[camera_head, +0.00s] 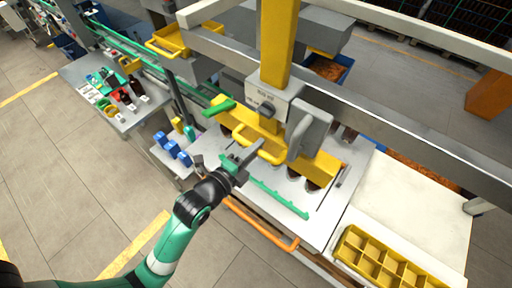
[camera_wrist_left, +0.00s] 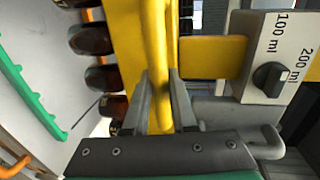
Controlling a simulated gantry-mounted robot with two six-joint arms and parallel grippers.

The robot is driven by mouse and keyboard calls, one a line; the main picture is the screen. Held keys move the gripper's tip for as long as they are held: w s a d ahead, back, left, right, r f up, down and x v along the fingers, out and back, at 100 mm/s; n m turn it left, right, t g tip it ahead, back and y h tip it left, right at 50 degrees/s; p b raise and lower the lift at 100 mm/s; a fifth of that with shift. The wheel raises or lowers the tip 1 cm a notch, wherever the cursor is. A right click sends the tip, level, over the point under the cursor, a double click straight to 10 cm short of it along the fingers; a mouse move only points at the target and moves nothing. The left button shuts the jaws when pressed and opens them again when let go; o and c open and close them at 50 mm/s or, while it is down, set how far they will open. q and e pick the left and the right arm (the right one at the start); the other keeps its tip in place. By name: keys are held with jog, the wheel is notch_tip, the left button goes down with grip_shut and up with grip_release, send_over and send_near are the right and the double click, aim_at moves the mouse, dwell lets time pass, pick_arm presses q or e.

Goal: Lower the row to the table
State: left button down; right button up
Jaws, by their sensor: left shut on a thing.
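My left gripper (camera_head: 246,155) is shut on the yellow handle (camera_head: 266,148) at the front of the yellow bar (camera_head: 318,165). In the left wrist view, the gripper's fingers (camera_wrist_left: 159,82) lie on both sides of the handle (camera_wrist_left: 155,45). A row of amber bottles (camera_wrist_left: 103,78) sits along the bar's edge in that view. In the head view, dark bottles (camera_head: 312,183) show under the bar, over the pale tabletop (camera_head: 270,176). I cannot tell whether their bases touch it. The bar hides much of the row. My right gripper is not in view.
A grey box with a black dial (camera_head: 266,109), marked 100 ml and 200 ml in the wrist view, stands above the bar. A green rail (camera_head: 278,199) and orange handle (camera_head: 262,226) lie in front. A yellow divided crate (camera_head: 385,262) is at lower right, near bare white tabletop (camera_head: 408,210).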

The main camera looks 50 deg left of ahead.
pick_arm(q)
notch_tip(320, 180, down, 21)
jog(key=b, duration=1.2)
jog(key=shift+r+b, duration=0.15)
jog(key=shift+b, duration=0.25)
jog(key=shift+s, duration=0.1)
jog(key=c, duration=0.8)
grip_release()
jog(key=shift+o, duration=0.3)
jog(key=shift+r, duration=0.1)
jog(key=v, duration=1.1)
jog(key=shift+s+r, duration=0.15)
jog(key=shift+s, duration=0.1)
